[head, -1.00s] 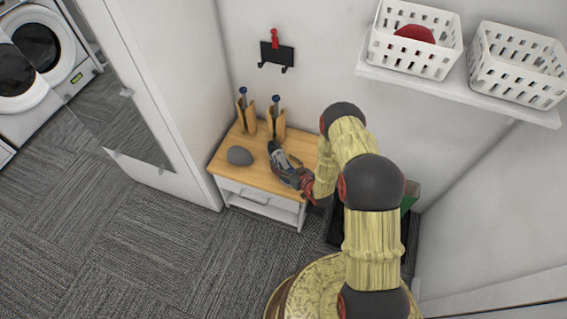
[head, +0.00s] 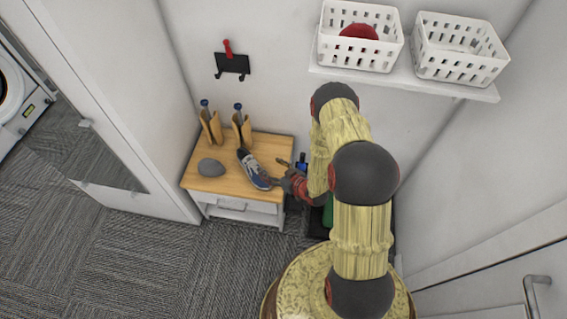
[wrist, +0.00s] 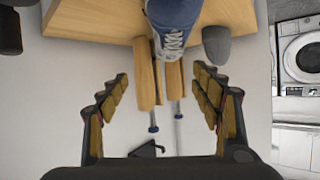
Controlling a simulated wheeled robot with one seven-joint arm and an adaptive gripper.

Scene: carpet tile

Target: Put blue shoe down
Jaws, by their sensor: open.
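The blue shoe (head: 253,169) lies on the wooden top of a small bench (head: 218,184), with its grey-white laces showing. It also shows in the wrist view (wrist: 173,22) at the top, partly cut off by the frame edge. My gripper (head: 284,180) is just to the right of the shoe at the bench's right side. In the wrist view my gripper (wrist: 160,105) has its two fingers spread wide with nothing between them that they touch. The shoe lies beyond the fingertips, apart from them.
A grey stone-like object (head: 211,167) sits left of the shoe. Two wooden holders (head: 242,131) with blue-knobbed rods stand behind it. A wall shelf (head: 400,75) carries white baskets (head: 441,48). A black hook rack (head: 232,64) is on the wall. Carpet in front is clear.

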